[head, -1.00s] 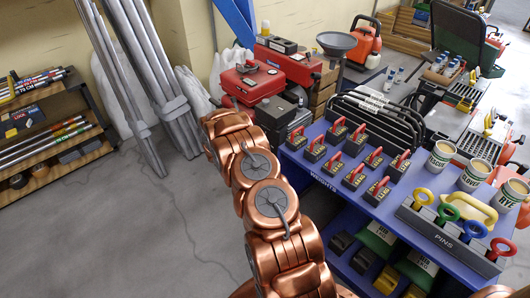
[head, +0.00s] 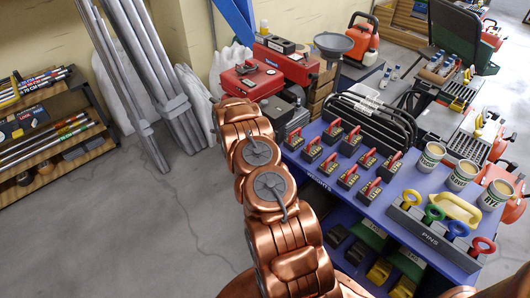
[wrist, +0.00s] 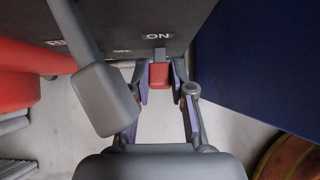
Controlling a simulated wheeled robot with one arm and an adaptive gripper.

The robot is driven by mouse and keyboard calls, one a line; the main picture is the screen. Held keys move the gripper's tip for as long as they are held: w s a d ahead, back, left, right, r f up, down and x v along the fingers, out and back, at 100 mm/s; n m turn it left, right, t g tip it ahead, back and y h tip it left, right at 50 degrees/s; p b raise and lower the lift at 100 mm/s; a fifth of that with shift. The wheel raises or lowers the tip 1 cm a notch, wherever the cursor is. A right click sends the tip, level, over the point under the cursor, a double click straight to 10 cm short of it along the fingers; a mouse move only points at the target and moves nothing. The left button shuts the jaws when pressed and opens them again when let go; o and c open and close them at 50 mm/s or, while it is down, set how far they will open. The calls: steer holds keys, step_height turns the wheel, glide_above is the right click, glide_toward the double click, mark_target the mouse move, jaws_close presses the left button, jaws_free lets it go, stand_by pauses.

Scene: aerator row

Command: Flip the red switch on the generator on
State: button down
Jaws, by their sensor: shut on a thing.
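The red switch (wrist: 160,75) shows in the wrist view between the two fingertips of my gripper (wrist: 161,82). It is a small red block on a grey stem, below the white "ON" lettering on the dark grey generator face (wrist: 195,20). My gripper is shut on the switch, with one finger at each side. In the head view the red and grey generator (head: 278,112) stands by the back wall, partly behind my copper arm. The switch and my gripper are hidden there. Part of a second label shows left of "ON", cut by a grey bar.
A blue table (head: 350,190) with several red-handled weights (head: 334,131) stands just right of my arm. A dark blue panel (wrist: 250,60) is close on the right in the wrist view. Grey pipes (head: 150,60) lean at the left. Floor at the lower left (head: 120,230) is clear.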

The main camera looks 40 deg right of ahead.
steer(key=c, duration=1)
jaws_free()
steer(key=v, duration=1.2)
